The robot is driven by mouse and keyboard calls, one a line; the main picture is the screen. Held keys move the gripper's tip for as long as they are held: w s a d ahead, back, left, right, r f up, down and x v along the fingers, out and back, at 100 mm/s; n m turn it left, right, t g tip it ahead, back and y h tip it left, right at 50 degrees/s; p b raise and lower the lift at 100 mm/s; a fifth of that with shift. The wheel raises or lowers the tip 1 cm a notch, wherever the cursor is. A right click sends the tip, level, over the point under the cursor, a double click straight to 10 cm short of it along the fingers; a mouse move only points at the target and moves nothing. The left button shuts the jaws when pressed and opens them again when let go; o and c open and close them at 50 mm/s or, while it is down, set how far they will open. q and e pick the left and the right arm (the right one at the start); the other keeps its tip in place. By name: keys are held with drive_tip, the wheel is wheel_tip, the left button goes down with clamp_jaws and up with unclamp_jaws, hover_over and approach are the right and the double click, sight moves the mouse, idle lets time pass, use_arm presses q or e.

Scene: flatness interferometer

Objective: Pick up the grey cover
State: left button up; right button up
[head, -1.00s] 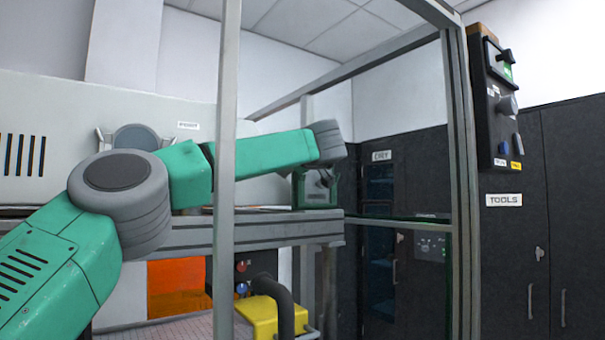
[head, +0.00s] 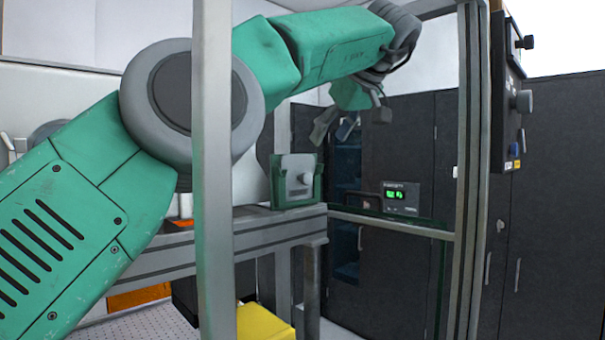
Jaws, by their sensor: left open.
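A grey plate with a round knob, which looks like the grey cover (head: 296,178), stands upright in a green holder (head: 298,202) at the right end of a grey bench (head: 265,232). My left gripper (head: 350,124) is above and to the right of it, at the end of the green arm. Its fingers are spread, point downward and hold nothing. The gripper looks apart from the cover. My right gripper is not in view.
A grey upright post (head: 213,240) stands in front of my left arm, and another frame post (head: 468,170) stands to the right. Dark cabinets (head: 560,200) and a panel with a green display (head: 401,197) are behind. A yellow block (head: 264,322) is below the bench.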

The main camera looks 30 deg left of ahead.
use_arm(q)
drive_tip(key=x, duration=1.2)
drive_tip(key=shift+s+f, duration=0.25)
drive_tip(key=shift+f, duration=0.25)
drive_tip(key=shift+w+a+f, duration=0.2)
drive_tip(key=shift+a+f, duration=0.1)
drive_tip(key=shift+a, duration=0.05)
drive_tip(key=shift+d, duration=0.2)
drive_tip(key=shift+c, duration=1.2)
drive_tip(key=shift+d+r, duration=0.1)
drive_tip(key=shift+d, duration=0.15)
clamp_jaws()
